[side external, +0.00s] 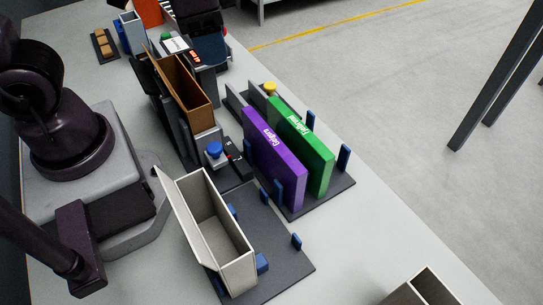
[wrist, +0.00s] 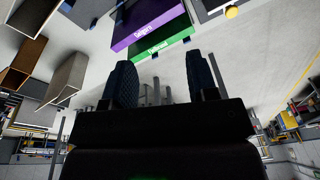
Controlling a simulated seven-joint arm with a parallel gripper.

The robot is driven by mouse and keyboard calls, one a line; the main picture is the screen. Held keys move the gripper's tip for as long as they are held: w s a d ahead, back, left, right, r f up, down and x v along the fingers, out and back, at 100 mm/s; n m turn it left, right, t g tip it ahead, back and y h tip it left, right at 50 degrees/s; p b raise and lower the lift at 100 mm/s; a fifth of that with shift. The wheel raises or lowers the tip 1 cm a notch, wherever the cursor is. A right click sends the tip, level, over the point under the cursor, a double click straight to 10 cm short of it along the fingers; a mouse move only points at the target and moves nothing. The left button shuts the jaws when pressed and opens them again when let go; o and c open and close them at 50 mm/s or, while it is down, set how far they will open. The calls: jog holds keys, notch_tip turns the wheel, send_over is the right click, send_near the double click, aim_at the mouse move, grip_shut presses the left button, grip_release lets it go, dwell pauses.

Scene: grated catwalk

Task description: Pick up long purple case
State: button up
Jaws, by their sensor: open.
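The long purple case (side external: 274,172) stands upright on its narrow edge in a dark rack (side external: 337,190), in the side external view. A green case (side external: 303,147) stands close beside it on the right. In the wrist view, the purple case (wrist: 150,22) is at the top, with the green case (wrist: 163,46) just below it. My gripper (wrist: 162,82) is open and empty in the wrist view, with two dark textured fingers apart. It is away from both cases. The gripper's fingers do not show in the side external view.
An open grey box (side external: 222,240) stands on a dark base in front of the rack. A brown open box (side external: 186,92) is behind it. A blue button (side external: 214,149) sits between them. Blue posts (side external: 344,157) rise around the rack. Another open box (side external: 424,288) is at lower right.

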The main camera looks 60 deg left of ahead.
aim_at(271, 137)
jog(key=w+d+f+m, duration=0.1)
jog(key=d+f+m, duration=0.1)
jog(key=m, duration=0.1)
jog(key=w+d+f+m+g, duration=0.1)
jog(key=w+d+f+m, duration=0.1)
jog(key=f+m, duration=0.1)
jog(key=w+d+f+m+g, duration=0.1)
jog(key=w+d+f+m, duration=0.1)
jog(key=m, duration=0.3)
jog(key=shift+w+d+f, duration=0.15)
jog(key=shift+d+f, duration=0.05)
jog(key=shift+f, duration=0.4)
jog(key=m, duration=0.2)
jog(key=shift+w+d+m, duration=0.1)
jog(key=shift+w+m, duration=0.2)
jog(key=shift+w, duration=0.05)
notch_tip(271, 137, down, 12)
jog(key=shift+f, duration=0.25)
grip_shut()
